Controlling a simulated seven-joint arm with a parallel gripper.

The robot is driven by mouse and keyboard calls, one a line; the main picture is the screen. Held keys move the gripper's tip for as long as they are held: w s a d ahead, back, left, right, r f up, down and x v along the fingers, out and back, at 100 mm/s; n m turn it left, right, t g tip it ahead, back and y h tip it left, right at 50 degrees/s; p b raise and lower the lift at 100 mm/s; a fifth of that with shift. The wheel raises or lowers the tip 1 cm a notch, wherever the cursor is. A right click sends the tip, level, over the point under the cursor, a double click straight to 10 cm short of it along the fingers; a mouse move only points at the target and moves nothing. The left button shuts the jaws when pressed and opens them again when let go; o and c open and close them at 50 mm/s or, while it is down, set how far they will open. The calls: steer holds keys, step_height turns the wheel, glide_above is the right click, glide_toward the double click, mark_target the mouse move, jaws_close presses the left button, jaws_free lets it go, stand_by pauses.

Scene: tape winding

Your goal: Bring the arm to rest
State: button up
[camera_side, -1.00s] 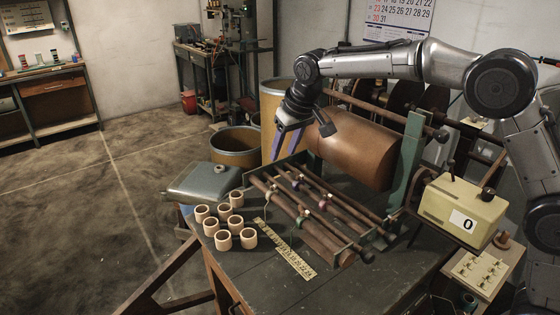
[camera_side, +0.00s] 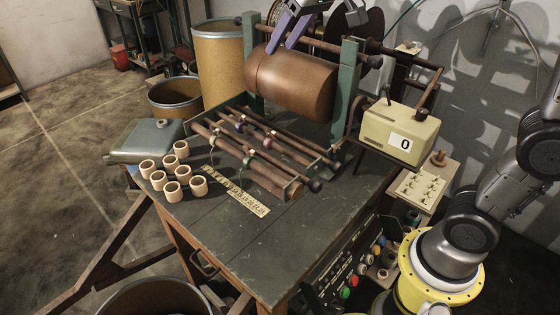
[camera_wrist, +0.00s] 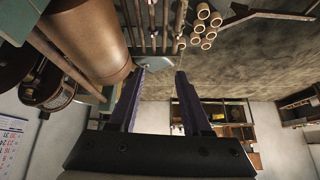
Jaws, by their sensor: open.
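My gripper (camera_side: 282,46) is at the top edge of the side view, in front of or above the large copper-brown roller (camera_side: 290,85); I cannot tell the exact gap. Its two purple fingers are apart with nothing between them. In the wrist view my gripper (camera_wrist: 159,72) also shows spread and empty fingers, with the roller (camera_wrist: 88,45) at the upper left. Most of my upper arm is outside the side view.
Thin rods (camera_side: 262,140) lie across the frame on the dark bench (camera_side: 225,235). Several wooden cups (camera_side: 172,190) and a ruler (camera_side: 235,190) are at its left. A cream counter box (camera_side: 385,125) showing 0 stands at the right. A brown drum (camera_side: 218,65) stands behind.

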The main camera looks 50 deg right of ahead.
steer(key=s+d+f, duration=0.2)
steer(key=s, duration=1.2)
steer(key=s+f+n+g, duration=0.1)
steer(key=s+f, duration=0.9)
steer(key=f, duration=0.1)
steer(key=shift+s+f, duration=0.15)
steer(key=shift+s, duration=0.15)
steer(key=shift+d, duration=0.1)
